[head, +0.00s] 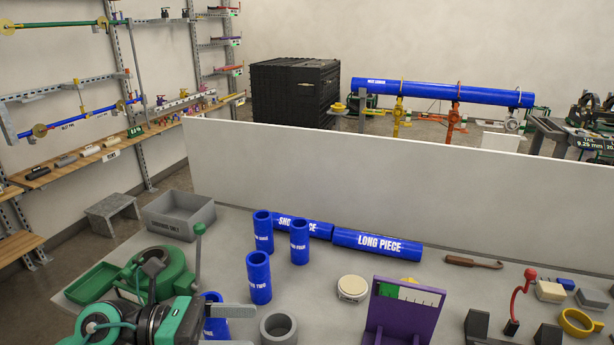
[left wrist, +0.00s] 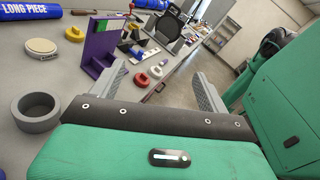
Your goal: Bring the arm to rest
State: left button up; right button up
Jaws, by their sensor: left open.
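My left arm, green and black, comes in at the lower left of the head view. Its gripper (head: 250,328) is open with two grey fingers, over the near left part of the grey table (head: 330,270). In the left wrist view the same gripper (left wrist: 158,72) has its fingers wide apart with nothing between them. A blue upright pipe piece (head: 213,325) shows partly hidden behind the gripper in the head view. My right gripper is not in view.
Several blue pipe pieces stand near the LONG PIECE (head: 377,244). A grey ring (head: 278,328), a round cream disc (head: 353,288) and a purple stand (head: 401,312) lie to the gripper's right. A green machine (head: 155,275) is beside my arm. A low white wall (head: 400,175) bounds the table behind.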

pick_arm(q)
jog(key=w+a+r+n+t+y, duration=0.2)
jog(key=w+a+n+t, duration=0.1)
jog(key=n+t, duration=0.75)
jog(key=w+a+r+n+t+y, duration=0.25)
jog(key=n+t, duration=0.55)
jog(key=n, duration=0.6)
jog(key=s+a+f+n+g+y, duration=0.1)
jog(key=a+f+n+g+y, duration=0.1)
jog(key=a+f+n+y, duration=0.45)
jog(key=a+f+n+g+y, duration=0.2)
jog(key=a+f+n+y, duration=0.1)
jog(key=f+n+y, duration=0.55)
jog(key=s+d+f+n+g+h, duration=0.3)
jog(key=s+f+n+g, duration=0.5)
jog(key=s+f+g, duration=0.85)
jog(key=s+f+t, duration=0.1)
jog(key=s+f, duration=0.1)
jog(key=f, duration=1.5)
jog(key=s+f+t, duration=0.1)
jog(key=s+f, duration=0.2)
jog(key=f, duration=1.3)
jog(key=s+a+f, duration=0.1)
jog(key=s+f, duration=0.8)
jog(key=s+a+f+m, duration=0.1)
jog(key=s+a+f, duration=0.1)
jog(key=s+f, duration=0.7)
jog(key=shift+s+a+f+g, duration=0.25)
jog(key=shift+f+g, duration=0.15)
jog(key=shift+f, duration=0.2)
